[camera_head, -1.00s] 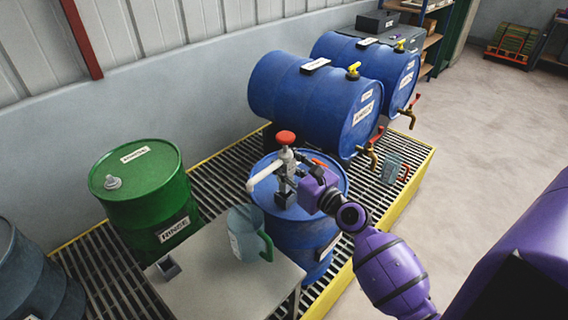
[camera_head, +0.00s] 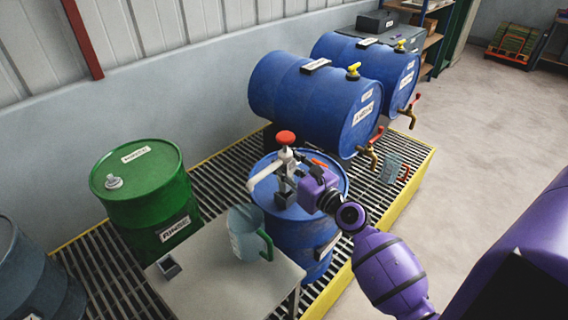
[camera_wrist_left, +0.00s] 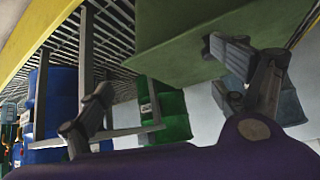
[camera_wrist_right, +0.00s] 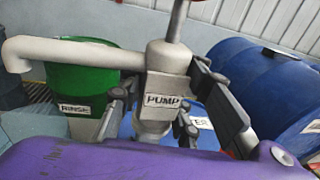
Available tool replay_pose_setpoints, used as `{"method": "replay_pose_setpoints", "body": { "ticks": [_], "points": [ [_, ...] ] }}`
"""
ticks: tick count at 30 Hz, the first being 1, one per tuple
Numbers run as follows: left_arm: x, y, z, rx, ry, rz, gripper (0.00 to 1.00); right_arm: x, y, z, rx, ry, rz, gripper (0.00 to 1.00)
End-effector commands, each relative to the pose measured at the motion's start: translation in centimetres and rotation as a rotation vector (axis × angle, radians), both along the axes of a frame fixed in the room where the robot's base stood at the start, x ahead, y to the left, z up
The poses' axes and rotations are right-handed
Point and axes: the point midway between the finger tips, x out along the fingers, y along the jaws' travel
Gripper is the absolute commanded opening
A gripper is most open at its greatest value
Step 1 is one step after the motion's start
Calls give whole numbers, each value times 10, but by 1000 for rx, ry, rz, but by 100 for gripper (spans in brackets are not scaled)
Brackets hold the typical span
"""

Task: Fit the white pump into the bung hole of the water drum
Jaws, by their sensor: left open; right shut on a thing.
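The white pump (camera_head: 285,163) has a red knob on top and a white spout reaching left. It stands about upright over the lid of the upright blue water drum (camera_head: 305,238). My right gripper (camera_head: 292,186) is shut on the pump's body. In the right wrist view the pump (camera_wrist_right: 167,62) sits between the fingers of the right gripper (camera_wrist_right: 158,112), with its PUMP label facing the camera. The gripper hides the bung hole, so I cannot tell whether the pump's lower end is in it. My left gripper (camera_wrist_left: 160,75) is open and empty, under a flat green-grey surface.
A green RINSE drum (camera_head: 150,200) stands left. A small table (camera_head: 210,275) with a clear jug (camera_head: 243,240) is in front of the water drum. Two blue drums with taps (camera_head: 300,95) lie behind. The yellow-edged grating (camera_head: 405,195) carries the drums; floor at right is clear.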

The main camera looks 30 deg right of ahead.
Motion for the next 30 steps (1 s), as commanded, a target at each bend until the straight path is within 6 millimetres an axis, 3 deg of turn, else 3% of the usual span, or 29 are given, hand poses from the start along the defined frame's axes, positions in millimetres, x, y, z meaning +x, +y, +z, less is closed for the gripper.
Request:
{"method": "replay_pose_setpoints", "body": {
  "ticks": [14, 30],
  "points": [
    [2, 0, 3, 0, -6, 0, 89, 0, 0, 1, 0, -2, 0, 0],
    [-5, 0, -7, 0, 13, 0, 89, 0, 0, -8, -1, -1, 0, 0]
  ]
}}
